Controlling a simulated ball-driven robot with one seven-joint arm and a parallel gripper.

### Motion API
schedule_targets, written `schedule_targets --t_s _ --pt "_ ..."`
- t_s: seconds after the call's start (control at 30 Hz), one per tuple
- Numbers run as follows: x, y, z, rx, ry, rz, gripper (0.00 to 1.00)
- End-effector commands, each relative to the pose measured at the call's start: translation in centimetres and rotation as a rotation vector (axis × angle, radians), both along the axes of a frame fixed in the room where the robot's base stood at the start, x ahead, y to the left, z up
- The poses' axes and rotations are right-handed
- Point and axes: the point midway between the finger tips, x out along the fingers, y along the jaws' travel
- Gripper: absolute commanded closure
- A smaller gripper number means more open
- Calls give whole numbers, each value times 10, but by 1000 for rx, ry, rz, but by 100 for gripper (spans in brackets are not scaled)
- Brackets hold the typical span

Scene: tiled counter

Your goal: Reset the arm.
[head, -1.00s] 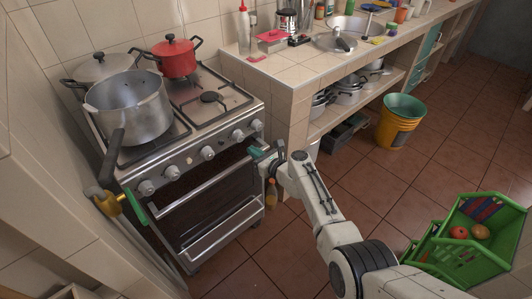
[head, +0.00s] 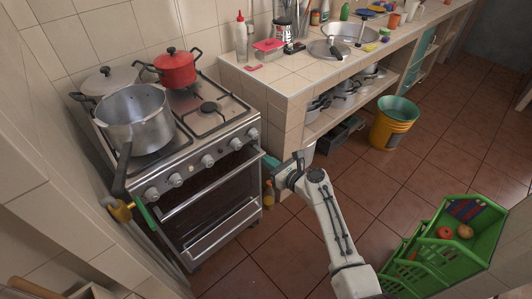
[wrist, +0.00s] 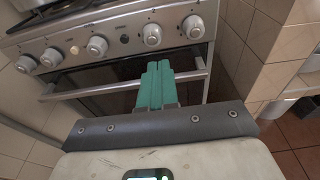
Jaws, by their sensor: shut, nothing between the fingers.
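My gripper (head: 272,162) is in front of the right side of the stove, near the corner of the tiled counter. In the wrist view its green fingers (wrist: 156,86) are pressed together with nothing between them. Beyond them in that view are the oven handle (wrist: 120,84) and several stove knobs. My white arm reaches up from the bottom of the head view. The fingertips appear in front of the oven handle, and I cannot tell whether they touch it.
The stove (head: 228,124) carries a grey pot (head: 137,130) and a red pot (head: 178,70). The tiled counter (head: 289,82) stands to its right. A yellow bucket (head: 391,131) and a green crate (head: 487,237) stand on the floor. Open floor lies between the arm and the bucket.

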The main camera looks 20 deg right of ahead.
Motion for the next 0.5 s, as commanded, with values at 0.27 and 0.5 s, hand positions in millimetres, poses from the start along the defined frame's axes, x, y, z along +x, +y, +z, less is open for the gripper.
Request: schedule_targets --t_s 0.27,0.5 --pt "-5 1 -1 -23 0 12 100" --pt "-78 29 -35 -550 -32 317 100"
